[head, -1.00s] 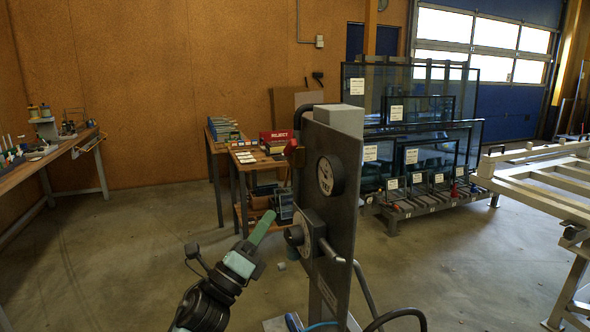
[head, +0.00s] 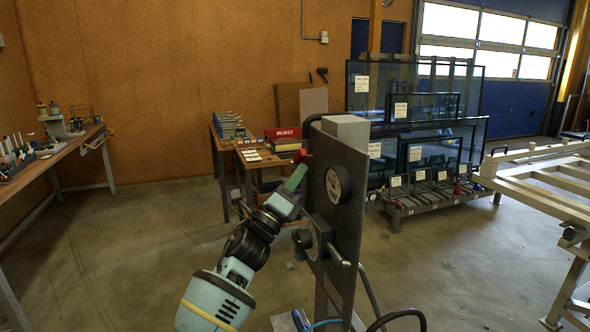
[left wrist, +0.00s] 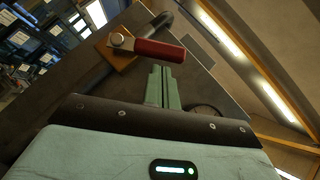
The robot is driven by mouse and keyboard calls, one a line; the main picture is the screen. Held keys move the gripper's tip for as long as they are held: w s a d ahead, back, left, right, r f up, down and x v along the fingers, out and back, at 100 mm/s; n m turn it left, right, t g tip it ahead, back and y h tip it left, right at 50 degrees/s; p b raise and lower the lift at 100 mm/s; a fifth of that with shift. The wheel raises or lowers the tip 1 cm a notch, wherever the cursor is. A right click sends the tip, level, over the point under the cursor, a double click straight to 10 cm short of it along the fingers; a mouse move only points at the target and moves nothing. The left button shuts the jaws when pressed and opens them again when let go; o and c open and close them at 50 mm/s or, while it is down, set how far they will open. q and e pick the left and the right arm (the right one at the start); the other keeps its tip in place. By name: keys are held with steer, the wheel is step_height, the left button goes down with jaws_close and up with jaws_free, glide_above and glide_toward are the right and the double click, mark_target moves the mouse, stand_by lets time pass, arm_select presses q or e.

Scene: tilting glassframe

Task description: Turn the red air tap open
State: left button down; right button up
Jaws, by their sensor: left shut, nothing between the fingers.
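The red air tap lever (head: 300,155) is at the upper left edge of the grey upright panel (head: 337,200). In the left wrist view the red lever (left wrist: 160,50) lies roughly across the picture, its pivot at its left end on a brass-coloured block (left wrist: 120,58). My left gripper (head: 301,167) is shut and empty, its green fingertips just below the lever in the head view. In the left wrist view the closed fingertips (left wrist: 160,68) are right at the lever's lower edge; I cannot tell whether they touch. My right gripper is not in view.
The panel carries a round gauge (head: 337,184) and a lower dial with a handle (head: 318,238). A black hose (head: 395,316) curves at its foot. A glass rack (head: 420,140) stands behind, a pale frame table (head: 545,170) at right. The floor at left is open.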

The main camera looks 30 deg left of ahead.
arm_select(q)
steer(key=shift+w+a+r, duration=0.1)
steer(key=shift+r, duration=0.05)
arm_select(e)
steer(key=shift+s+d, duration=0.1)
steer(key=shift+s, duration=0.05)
arm_select(q)
steer(key=shift+r, duration=0.15)
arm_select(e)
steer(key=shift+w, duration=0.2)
